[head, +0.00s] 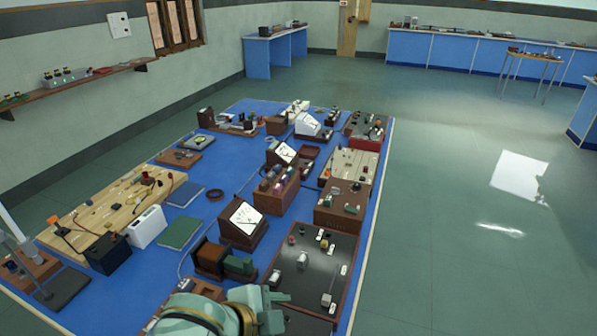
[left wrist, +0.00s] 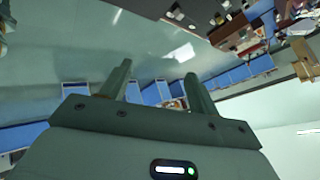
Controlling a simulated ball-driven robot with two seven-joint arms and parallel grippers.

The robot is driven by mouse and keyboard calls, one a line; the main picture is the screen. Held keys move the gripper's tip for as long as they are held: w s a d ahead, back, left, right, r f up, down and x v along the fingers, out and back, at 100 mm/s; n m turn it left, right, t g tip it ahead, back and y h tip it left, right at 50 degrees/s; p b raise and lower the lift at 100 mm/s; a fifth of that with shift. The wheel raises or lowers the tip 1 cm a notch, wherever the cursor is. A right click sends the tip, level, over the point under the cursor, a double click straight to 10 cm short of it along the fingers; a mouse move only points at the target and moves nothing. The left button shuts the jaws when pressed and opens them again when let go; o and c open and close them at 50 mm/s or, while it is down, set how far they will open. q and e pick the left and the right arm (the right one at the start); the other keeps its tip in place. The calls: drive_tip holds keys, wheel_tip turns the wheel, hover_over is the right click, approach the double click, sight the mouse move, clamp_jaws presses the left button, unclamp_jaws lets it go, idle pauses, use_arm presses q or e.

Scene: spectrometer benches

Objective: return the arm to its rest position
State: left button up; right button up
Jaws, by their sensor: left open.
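My left gripper (left wrist: 157,70) shows in the left wrist view with its two fingers spread apart and nothing between them. Past the fingers I see the room's floor and blue benches, tilted in the picture, so the gripper is clear of any object. In the head view a pale green part of my own arm shows at the bottom edge, in front of the near end of the blue table (head: 170,262). My right gripper is in neither view.
The table bears several meters, such as a near one (head: 242,216), a dark switch board (head: 315,265) and a wooden board (head: 110,208). A shelf (head: 75,86) runs along the left wall. Open floor (head: 450,220) lies right of the table. Blue benches (head: 450,50) stand at the back.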

use_arm(q)
drive_tip(key=s+a+f+n+y, duration=0.3)
drive_tip(key=a+y, duration=0.1)
drive_tip(key=a, duration=0.5)
drive_tip(key=s+a+f+n+y, duration=0.2)
drive_tip(key=s+a+n+y, duration=0.15)
drive_tip(key=a, duration=0.55)
drive_tip(key=s+a+f+n+y, duration=0.3)
drive_tip(key=s+a+n+y, duration=0.1)
drive_tip(key=a, duration=0.5)
drive_tip(key=s+d+f+g+h+b, duration=0.1)
drive_tip(key=s+d+f+h, duration=0.15)
drive_tip(key=f, duration=1.25)
drive_tip(key=s+d+f+g+h+b, duration=0.1)
drive_tip(key=s+d+f, duration=0.2)
drive_tip(key=f, duration=1.2)
drive_tip(key=s+f+n+g+h+b, duration=0.1)
drive_tip(key=s+f+n+g, duration=0.1)
drive_tip(key=s+f, duration=1.2)
drive_tip(key=s+n, duration=0.1)
drive_tip(key=s, duration=0.2)
drive_tip(key=shift+s+a+f+g+h+b, duration=0.3)
drive_tip(key=shift+s+a+f+g, duration=0.1)
